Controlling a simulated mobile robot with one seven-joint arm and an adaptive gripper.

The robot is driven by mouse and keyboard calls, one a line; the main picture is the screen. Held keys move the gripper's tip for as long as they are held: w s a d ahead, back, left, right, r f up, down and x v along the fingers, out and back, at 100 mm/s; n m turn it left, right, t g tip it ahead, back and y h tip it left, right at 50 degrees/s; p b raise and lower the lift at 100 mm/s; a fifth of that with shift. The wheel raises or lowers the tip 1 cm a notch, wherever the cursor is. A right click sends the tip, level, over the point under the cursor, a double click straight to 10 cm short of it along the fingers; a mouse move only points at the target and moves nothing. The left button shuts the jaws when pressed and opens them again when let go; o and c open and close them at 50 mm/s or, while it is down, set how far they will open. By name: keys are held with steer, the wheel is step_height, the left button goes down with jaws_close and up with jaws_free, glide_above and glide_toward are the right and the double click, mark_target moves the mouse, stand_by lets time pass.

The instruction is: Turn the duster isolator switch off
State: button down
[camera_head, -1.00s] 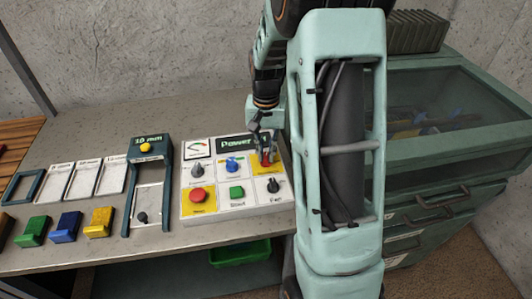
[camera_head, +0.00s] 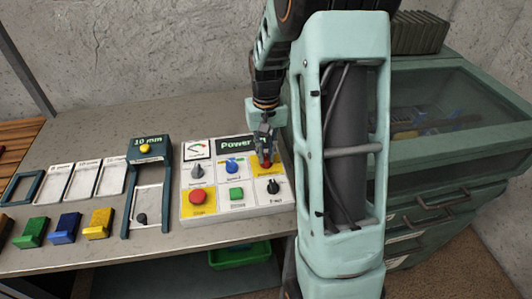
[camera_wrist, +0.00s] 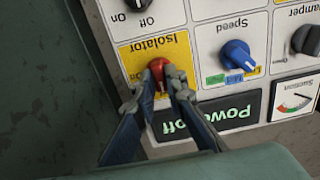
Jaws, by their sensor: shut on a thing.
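The isolator switch is a red knob (camera_head: 267,162) on a yellow square at the upper right of the white control panel (camera_head: 236,214). In the wrist view the red knob (camera_wrist: 158,68) appears upside down with its panel, beside the label "Isolator". My gripper (camera_head: 266,153) is over the knob. In the wrist view my gripper (camera_wrist: 160,86) has its two fingers closed on either side of the knob, which shows between the tips. The dark display (camera_wrist: 207,117) beside it reads "Power off" in green. The knob's lower part is partly hidden by the fingers.
The panel also has a blue speed knob (camera_head: 232,166), a grey knob (camera_head: 197,170), a red button (camera_head: 197,195), a green button (camera_head: 236,193) and a black knob (camera_head: 273,186). A glass-fronted cabinet (camera_head: 450,110) stands close on the right. Coloured blocks lie left.

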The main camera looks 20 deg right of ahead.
mark_target(266, 157)
steer(key=shift+r, duration=0.1)
steer(key=c, duration=2)
jaws_free()
steer(key=shift+o, duration=0.2)
step_height(266, 157, up, 12)
